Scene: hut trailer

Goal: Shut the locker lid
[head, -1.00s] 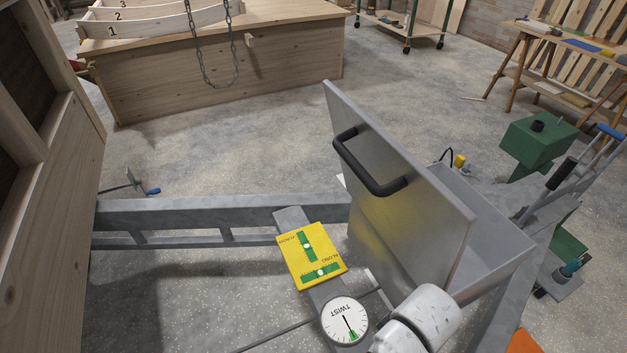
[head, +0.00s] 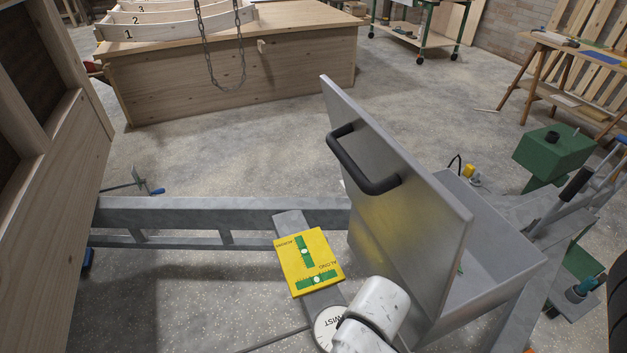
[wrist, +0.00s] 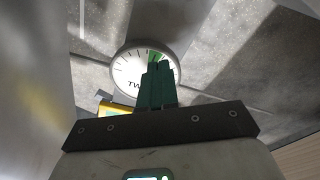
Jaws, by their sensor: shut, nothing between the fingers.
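The locker lid (head: 405,205) is a grey metal panel with a black handle (head: 362,165). It stands up, open and tilted, along the near left side of the grey locker box (head: 500,262), and part of the box's inside shows. In the wrist view my gripper (wrist: 158,75) has its green fingers together with nothing between them, in front of the white twist dial (wrist: 130,70). In the head view my arm is at the bottom, just left of the lid's lower part, and the fingers are hidden. I see no contact with the lid.
A yellow level plate (head: 309,262) lies on the grey trailer frame (head: 225,212), left of the lid. A wooden hut wall (head: 45,200) is at left. Floor beyond the frame is open.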

